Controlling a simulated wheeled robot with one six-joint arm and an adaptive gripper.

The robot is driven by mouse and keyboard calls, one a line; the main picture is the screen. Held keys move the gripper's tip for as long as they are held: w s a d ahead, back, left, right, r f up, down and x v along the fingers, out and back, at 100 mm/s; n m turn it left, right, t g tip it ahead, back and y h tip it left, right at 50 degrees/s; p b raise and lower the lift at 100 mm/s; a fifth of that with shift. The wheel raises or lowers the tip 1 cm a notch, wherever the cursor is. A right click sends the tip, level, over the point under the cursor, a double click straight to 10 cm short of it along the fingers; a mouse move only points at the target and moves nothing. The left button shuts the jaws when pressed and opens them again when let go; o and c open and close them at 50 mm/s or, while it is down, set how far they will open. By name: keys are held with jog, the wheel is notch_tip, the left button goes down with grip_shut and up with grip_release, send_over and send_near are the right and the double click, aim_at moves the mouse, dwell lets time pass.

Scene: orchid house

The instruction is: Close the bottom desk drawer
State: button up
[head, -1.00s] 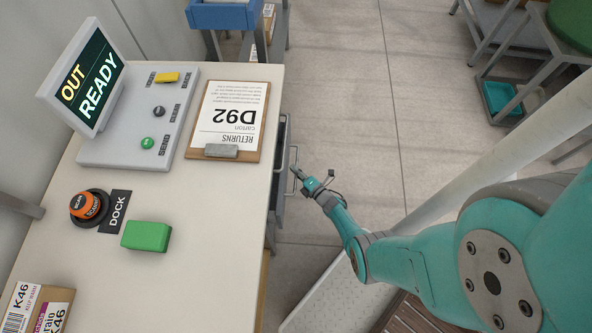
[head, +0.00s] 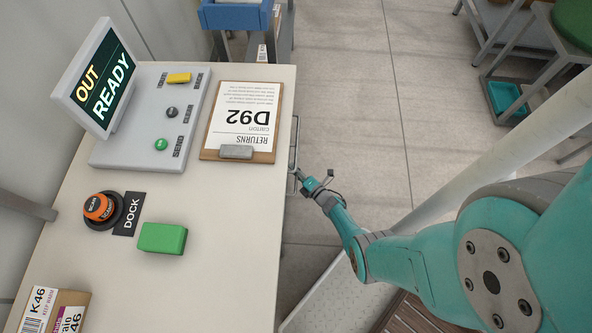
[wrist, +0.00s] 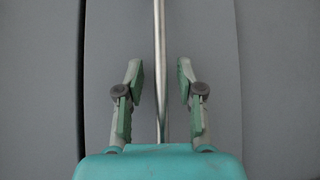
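The desk's drawer (head: 294,150) shows only as a narrow grey strip with a handle past the right edge of the desk (head: 205,285). Most of it is hidden under the desk top. My gripper (head: 300,178) is at the handle, beside the desk edge. In the wrist view a grey drawer front (wrist: 205,40) fills the picture, with a bright metal bar handle (wrist: 159,40) running across it. My gripper (wrist: 160,75) is open, its fingers on either side of the bar with gaps. A dark seam (wrist: 82,60) runs left of the bar. Which drawer level this is, I cannot tell.
On the desk are a control console (head: 150,125), a clipboard (head: 242,120), a green block (head: 163,238) and an orange button (head: 100,207). A blue bin (head: 235,15) is behind the desk. Open floor (head: 345,90) lies right of the desk; a pale post (head: 510,150) stands farther right.

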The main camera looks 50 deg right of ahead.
jog(key=shift+s, duration=0.15)
jog(key=s+a+r, duration=0.1)
jog(key=s, duration=1)
jog(key=shift+s+a+r, duration=0.25)
jog(key=shift+a+r, duration=0.05)
jog(key=shift+r, duration=0.05)
